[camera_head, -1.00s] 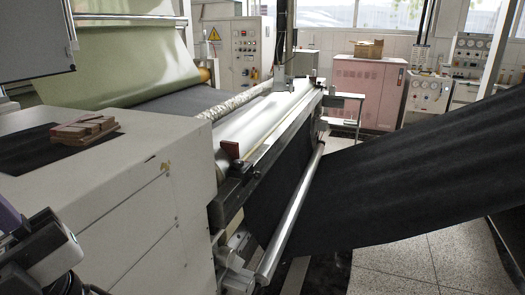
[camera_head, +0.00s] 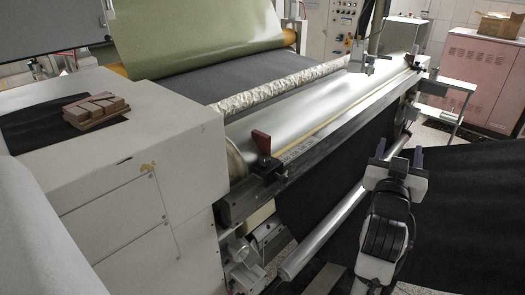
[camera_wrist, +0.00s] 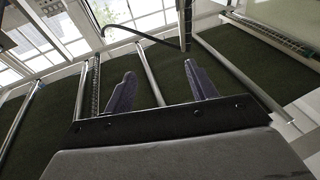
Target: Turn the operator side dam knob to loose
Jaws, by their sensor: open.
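At the near end of the shiny metal roller (camera_head: 300,107), a reddish-brown dam plate (camera_head: 261,142) stands upright on a black bracket (camera_head: 268,168). The operator side dam knob seems to belong to this bracket, but its shape and setting are too small to tell. My gripper (camera_head: 399,152) is raised at the right, in front of the machine and well apart from the bracket. Its two dark purple fingers are spread, with nothing between them. The wrist view also shows my open gripper (camera_wrist: 160,70), pointing toward windows and dark fabric; no knob shows there.
A long metal bar (camera_head: 325,230) slants in front of the machine, close to my arm. Black fabric (camera_head: 465,215) spreads at the right. A white cabinet (camera_head: 120,190) with brown blocks (camera_head: 97,109) on it stands left of the bracket.

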